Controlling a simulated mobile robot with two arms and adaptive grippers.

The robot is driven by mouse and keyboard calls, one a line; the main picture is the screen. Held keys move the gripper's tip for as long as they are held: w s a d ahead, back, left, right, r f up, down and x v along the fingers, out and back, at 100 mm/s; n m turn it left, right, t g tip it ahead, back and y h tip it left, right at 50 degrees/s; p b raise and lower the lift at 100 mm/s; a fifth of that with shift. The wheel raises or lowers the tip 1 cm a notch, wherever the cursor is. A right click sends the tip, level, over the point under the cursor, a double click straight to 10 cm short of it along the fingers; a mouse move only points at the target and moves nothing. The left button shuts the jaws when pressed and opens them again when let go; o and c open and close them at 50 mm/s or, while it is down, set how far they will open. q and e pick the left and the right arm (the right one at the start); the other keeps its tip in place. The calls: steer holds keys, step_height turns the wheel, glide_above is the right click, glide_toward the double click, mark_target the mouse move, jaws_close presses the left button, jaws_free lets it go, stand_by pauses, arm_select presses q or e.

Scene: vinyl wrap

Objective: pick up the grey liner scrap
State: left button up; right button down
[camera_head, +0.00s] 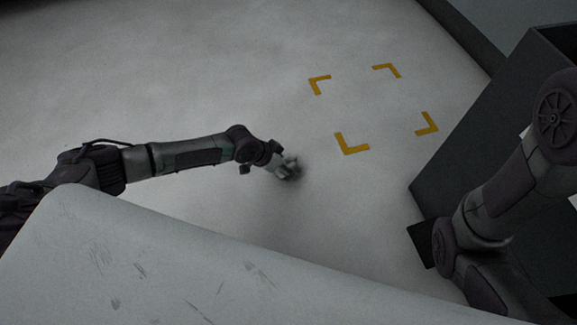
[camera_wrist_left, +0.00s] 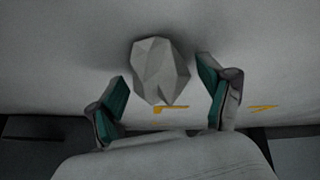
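The grey liner scrap (camera_wrist_left: 160,72) is a crumpled, faceted pale-grey lump on the light floor, seen clearly in the left wrist view. My left gripper (camera_wrist_left: 163,90) is open, with one green-padded finger on each side of the scrap and visible gaps between. In the head view my left gripper (camera_head: 289,169) is low over the floor at the scrap, which is small and hard to separate from the fingers there. My right arm is at the right of the head view, but its gripper does not show.
Yellow corner marks (camera_head: 352,143) outline a clear square on the floor, right of and beyond the left gripper. A dark box-like container (camera_head: 465,150) stands at the right, partly behind my right arm. The pale floor (camera_head: 180,60) to the left and beyond is free.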

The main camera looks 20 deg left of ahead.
arm_select(q)
steer(key=c, duration=0.6)
steer(key=shift+o, duration=0.2)
